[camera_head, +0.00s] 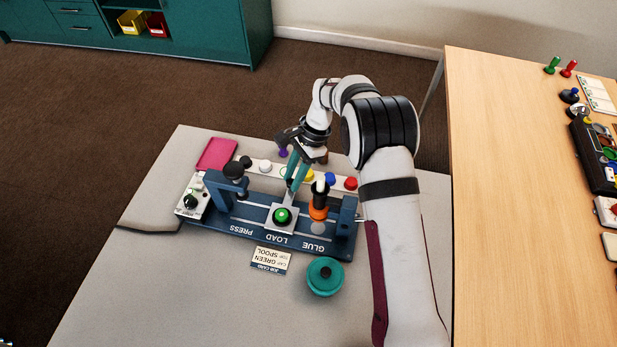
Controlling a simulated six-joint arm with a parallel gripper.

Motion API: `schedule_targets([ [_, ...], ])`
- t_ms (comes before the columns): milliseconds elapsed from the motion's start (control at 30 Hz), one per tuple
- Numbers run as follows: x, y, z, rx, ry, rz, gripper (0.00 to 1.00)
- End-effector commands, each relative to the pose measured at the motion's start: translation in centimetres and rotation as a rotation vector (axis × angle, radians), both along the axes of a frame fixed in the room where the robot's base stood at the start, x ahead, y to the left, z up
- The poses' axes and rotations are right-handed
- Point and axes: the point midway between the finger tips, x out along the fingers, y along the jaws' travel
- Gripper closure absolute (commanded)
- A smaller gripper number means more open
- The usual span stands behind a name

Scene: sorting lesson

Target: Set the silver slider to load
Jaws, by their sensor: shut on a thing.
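The silver slider (271,219) is a small square plate on the rail of the dark blue fixture (238,218). It sits beside the upside-down LOAD label (280,239), between the PRESS and GLUE labels.
An orange and black tool (318,207) stands at GLUE; a black-knobbed press (234,172) stands at PRESS. Behind is a white strip with coloured knobs (265,166). A teal spool (325,277) and job card (271,260) lie in front. The table's front left is clear.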

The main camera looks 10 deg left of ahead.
Motion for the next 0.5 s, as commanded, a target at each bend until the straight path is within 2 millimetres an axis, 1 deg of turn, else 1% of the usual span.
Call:
schedule_targets([
  [233, 0.11, 0.00, 0.06, 0.000, -0.005, 0.001, 1.00],
  [267, 0.11, 0.00, 0.06, 0.000, -0.005, 0.001, 0.68],
  [400, 0.08, -0.01, 0.04, 0.000, -0.003, 0.000, 0.42],
  [500, 0.06, -0.02, 0.02, 0.000, -0.002, 0.001, 0.41],
])
